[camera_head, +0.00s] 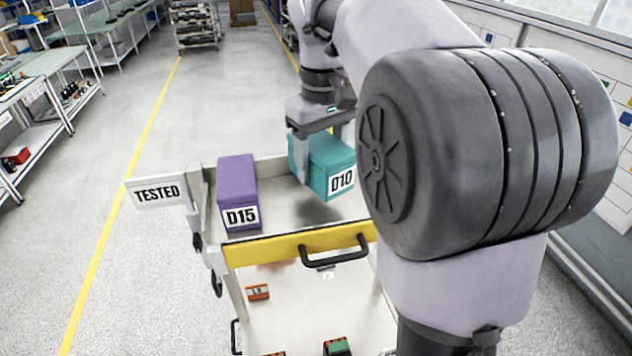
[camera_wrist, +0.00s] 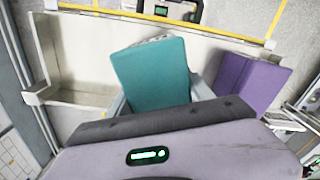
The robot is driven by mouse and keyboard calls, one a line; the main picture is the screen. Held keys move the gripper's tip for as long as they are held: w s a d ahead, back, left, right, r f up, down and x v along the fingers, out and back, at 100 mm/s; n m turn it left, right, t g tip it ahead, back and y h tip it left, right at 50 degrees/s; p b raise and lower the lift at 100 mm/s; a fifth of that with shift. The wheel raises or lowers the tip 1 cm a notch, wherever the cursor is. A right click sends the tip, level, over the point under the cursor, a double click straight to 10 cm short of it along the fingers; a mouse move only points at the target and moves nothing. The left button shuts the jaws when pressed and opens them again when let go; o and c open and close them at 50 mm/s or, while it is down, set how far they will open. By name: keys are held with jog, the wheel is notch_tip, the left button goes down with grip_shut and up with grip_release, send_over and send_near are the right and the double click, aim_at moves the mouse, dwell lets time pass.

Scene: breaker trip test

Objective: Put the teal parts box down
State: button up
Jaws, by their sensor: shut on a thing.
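The teal parts box (camera_head: 322,153), labelled D10, is in my gripper (camera_head: 316,158) over the right part of the trolley's upper tray (camera_head: 282,204). A dark shadow lies on the tray below the box, which appears to hang a little above the surface. In the wrist view the teal box (camera_wrist: 152,72) sits between the two grey fingers of my gripper (camera_wrist: 160,98). My gripper is shut on it. One finger shows on the box's near left side in the head view; the other is mostly hidden. My arm covers the tray's right end.
A purple box (camera_head: 237,185) labelled D15 stands on the tray, left of the teal box with a gap between. A TESTED sign (camera_head: 158,192) sticks out left. A yellow front panel (camera_head: 290,247) with a black handle borders the tray. An orange part (camera_head: 258,292) lies lower down.

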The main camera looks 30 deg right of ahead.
jog(key=f, duration=0.2)
jog(key=w+f, duration=0.1)
jog(key=f, duration=0.1)
jog(key=shift+f, duration=0.2)
jog(key=shift+s, duration=0.3)
jog(key=shift+f+b, duration=0.1)
jog(key=shift+b, duration=0.25)
jog(key=o, duration=1.6)
jog(key=shift+c, duration=0.2)
jog(key=shift+o, duration=0.9)
jog(key=shift+w, duration=0.25)
jog(key=shift+s, duration=0.1)
